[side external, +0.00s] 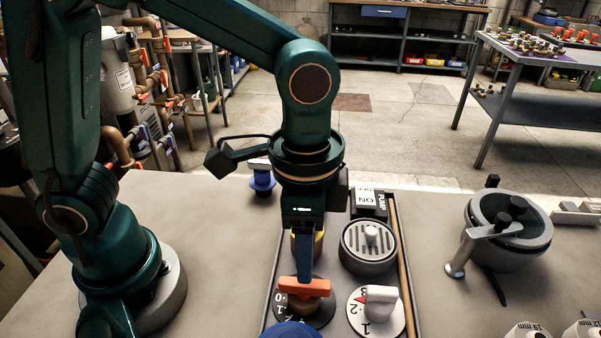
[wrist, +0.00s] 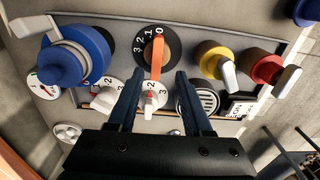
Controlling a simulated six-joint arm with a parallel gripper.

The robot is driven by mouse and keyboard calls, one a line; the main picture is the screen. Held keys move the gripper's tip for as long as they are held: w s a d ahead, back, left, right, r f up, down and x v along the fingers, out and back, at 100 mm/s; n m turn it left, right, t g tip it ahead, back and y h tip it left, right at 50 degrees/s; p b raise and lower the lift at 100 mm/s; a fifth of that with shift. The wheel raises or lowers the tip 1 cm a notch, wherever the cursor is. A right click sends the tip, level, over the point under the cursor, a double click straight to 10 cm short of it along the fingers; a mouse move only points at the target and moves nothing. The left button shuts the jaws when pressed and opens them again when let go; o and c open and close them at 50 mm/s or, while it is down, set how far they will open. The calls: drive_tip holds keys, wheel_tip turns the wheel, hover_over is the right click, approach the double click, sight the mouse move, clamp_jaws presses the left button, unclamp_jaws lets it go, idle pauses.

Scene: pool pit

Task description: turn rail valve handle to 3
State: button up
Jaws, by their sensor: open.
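The orange handle (side external: 304,287) sits on a black round dial (side external: 318,314) with white numbers. In the wrist view the orange handle (wrist: 156,60) lies along the picture's vertical, its far end at the 0 of the dial (wrist: 173,45); 1, 2 and 3 run to the left. My gripper (side external: 304,274) points down at the handle in the side view. In the wrist view my gripper (wrist: 159,76) is open, one finger on each side of the handle's near end. Contact cannot be told. In the side view the dial is partly covered by the handle.
A white knob (side external: 382,301) with a red pointer on a numbered white dial stands close to the right. A grey grated cap (side external: 369,250) and an ON switch (side external: 366,198) are behind it. Blue (wrist: 85,55), yellow (wrist: 211,57) and red (wrist: 266,68) valves flank the dial. A grey valve body (side external: 507,235) stands right.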

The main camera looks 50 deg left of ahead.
sight(302, 288)
drive_tip(key=shift+s+d+f, duration=0.15)
drive_tip(key=shift+s+f, duration=0.1)
drive_tip(key=shift+f, duration=2.5)
clamp_jaws()
